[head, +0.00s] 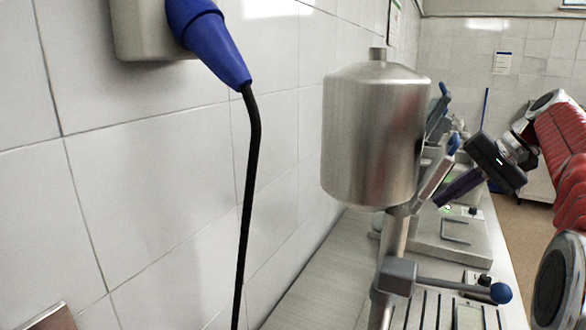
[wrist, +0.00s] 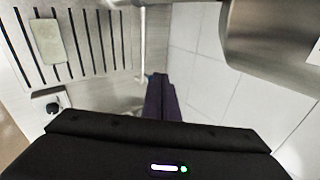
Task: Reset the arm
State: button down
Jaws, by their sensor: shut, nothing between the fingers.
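My gripper (head: 440,202) is at the right of the head view, angled down and left. Its dark purple fingers are shut with nothing held. They point toward the bench behind the steel canister (head: 375,140); the gap between them and the canister is hard to judge. In the wrist view the shut fingers (wrist: 159,84) show in the middle, above the slotted bench top and beside the tiled wall. My red-sleeved arm reaches in from the right edge of the head view.
The canister stands on a metal post with a blue-knobbed lever (head: 501,292). A blue plug (head: 208,40) with a hanging black cable (head: 249,190) is at the wall. A machine (head: 458,240) sits on the bench. In the wrist view a beige block (wrist: 48,42) lies on slots.

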jog(key=s+a+h, duration=0.2)
jog(key=s+a, duration=0.5)
jog(key=s, duration=0.3)
jog(key=s+a+h, duration=0.3)
jog(key=s+a, duration=0.3)
jog(key=s, duration=0.4)
jog(key=s+a+f+n, duration=0.2)
jog(key=s+f+n, duration=0.1)
jog(key=f, duration=0.6)
jog(key=s+a+f+n+t+h, duration=0.1)
jog(key=s+a+f+n, duration=0.2)
jog(key=s+f, duration=0.3)
notch_tip(320, 180, down, 4)
jog(key=shift+a+r+n+h, duration=0.1)
jog(key=shift+a+n+h, duration=0.05)
jog(key=shift+n+h, duration=0.15)
